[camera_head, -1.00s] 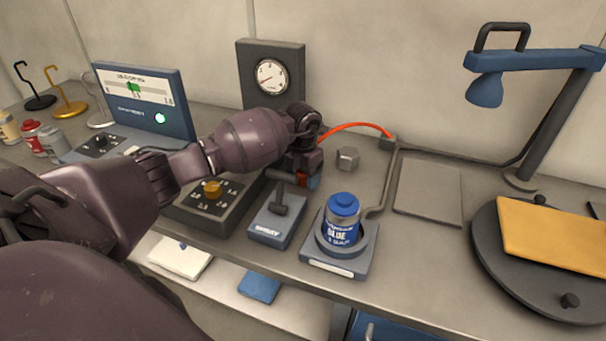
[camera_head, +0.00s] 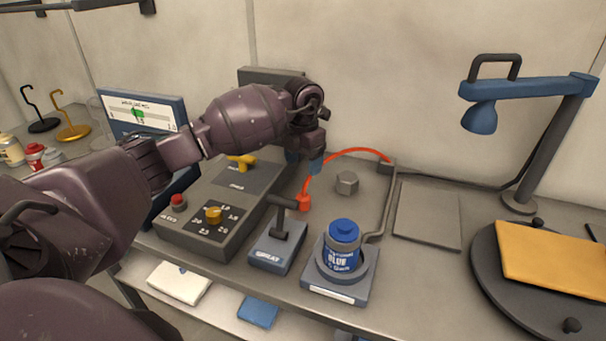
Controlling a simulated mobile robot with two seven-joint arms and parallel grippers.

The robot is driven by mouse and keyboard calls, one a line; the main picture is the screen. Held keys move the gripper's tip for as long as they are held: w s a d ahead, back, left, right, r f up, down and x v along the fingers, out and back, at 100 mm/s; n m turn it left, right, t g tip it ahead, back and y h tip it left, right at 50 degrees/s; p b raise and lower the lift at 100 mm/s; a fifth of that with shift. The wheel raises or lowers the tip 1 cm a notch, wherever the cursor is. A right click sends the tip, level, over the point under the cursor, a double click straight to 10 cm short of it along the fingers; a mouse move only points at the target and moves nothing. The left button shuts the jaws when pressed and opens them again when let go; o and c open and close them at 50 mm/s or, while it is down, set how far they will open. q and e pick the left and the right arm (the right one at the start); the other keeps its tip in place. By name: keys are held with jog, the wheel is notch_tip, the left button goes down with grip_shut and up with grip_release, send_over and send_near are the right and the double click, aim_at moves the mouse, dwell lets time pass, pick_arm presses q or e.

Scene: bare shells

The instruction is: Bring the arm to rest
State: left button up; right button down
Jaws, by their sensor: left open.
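My left arm comes in from the left, and its purple links cross over the bench. My left gripper (camera_head: 304,163) points down in the middle of the view, above the bench behind the lever box (camera_head: 274,252). Its blue-tipped fingers are open, and I see nothing held between them. The red cable's plug (camera_head: 304,202) sits just below and beside the fingers, apart from them as far as I can tell. My right gripper is not in view.
A control box (camera_head: 218,218) with a yellow switch and knob lies under my arm. A blue can (camera_head: 343,250) stands in a holder to the right of the lever box. A blue lamp (camera_head: 530,88) and dark turntable (camera_head: 490,270) are at right. A grey pad (camera_head: 428,215) lies bare.

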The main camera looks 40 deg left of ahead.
pick_arm(q)
jog(key=shift+r, duration=0.4)
